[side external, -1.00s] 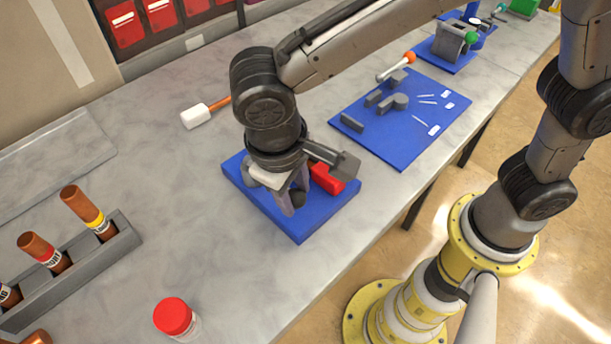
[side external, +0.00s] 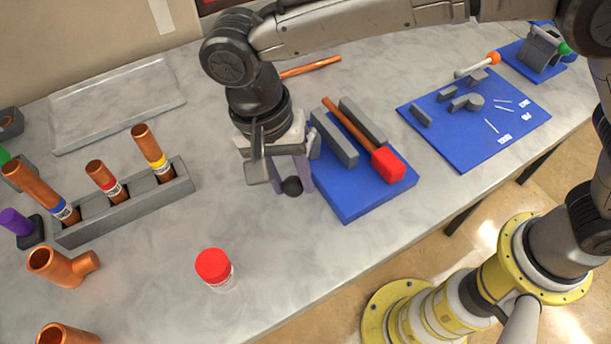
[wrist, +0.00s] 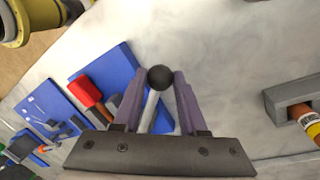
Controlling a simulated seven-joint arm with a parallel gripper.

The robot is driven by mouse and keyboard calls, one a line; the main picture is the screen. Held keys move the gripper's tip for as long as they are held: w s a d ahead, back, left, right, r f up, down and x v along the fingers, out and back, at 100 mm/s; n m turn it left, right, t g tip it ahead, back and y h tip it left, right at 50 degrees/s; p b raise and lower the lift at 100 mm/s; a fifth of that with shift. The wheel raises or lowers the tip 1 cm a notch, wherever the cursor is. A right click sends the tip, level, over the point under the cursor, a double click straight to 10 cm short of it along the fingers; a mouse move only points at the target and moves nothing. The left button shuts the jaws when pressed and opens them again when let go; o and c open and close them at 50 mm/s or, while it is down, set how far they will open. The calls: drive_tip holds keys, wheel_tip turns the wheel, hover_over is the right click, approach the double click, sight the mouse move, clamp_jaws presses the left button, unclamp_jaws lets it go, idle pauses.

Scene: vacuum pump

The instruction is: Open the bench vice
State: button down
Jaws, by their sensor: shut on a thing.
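The bench vice has a blue base (side external: 350,204) and two grey jaws, the left one (side external: 334,138) and the right one (side external: 362,121). A copper-coloured bar with a red block (side external: 388,165) at its near end lies between them; I cannot tell whether either jaw touches it. The base (wrist: 122,66) and red block (wrist: 86,91) also show in the wrist view. My gripper (side external: 289,180) is just left of the vice, shut on a pale grey handle with a black ball end (wrist: 161,78). The handle's join to the vice is hidden.
A red-capped jar (side external: 213,268) stands in front of my gripper. A grey rack (side external: 125,208) with copper tubes is at the left, with a copper fitting (side external: 60,268) nearby. A blue board (side external: 475,120) with grey parts lies right of the vice. Bench behind the jar is clear.

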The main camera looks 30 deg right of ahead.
drive_tip(key=shift+w+a+r+m, duration=0.1)
drive_tip(key=shift+w+a+m, duration=0.25)
drive_tip(key=shift+w+m, duration=0.15)
drive_tip(key=c, duration=0.7)
unclamp_jaws()
drive_tip(key=shift+o, duration=1.2)
wheel_tip(320, 180, up, 14)
drive_tip(key=w+a, duration=0.1)
drive_tip(key=a, duration=0.1)
drive_tip(key=shift+w+f, duration=0.25)
drive_tip(key=shift+w, duration=0.05)
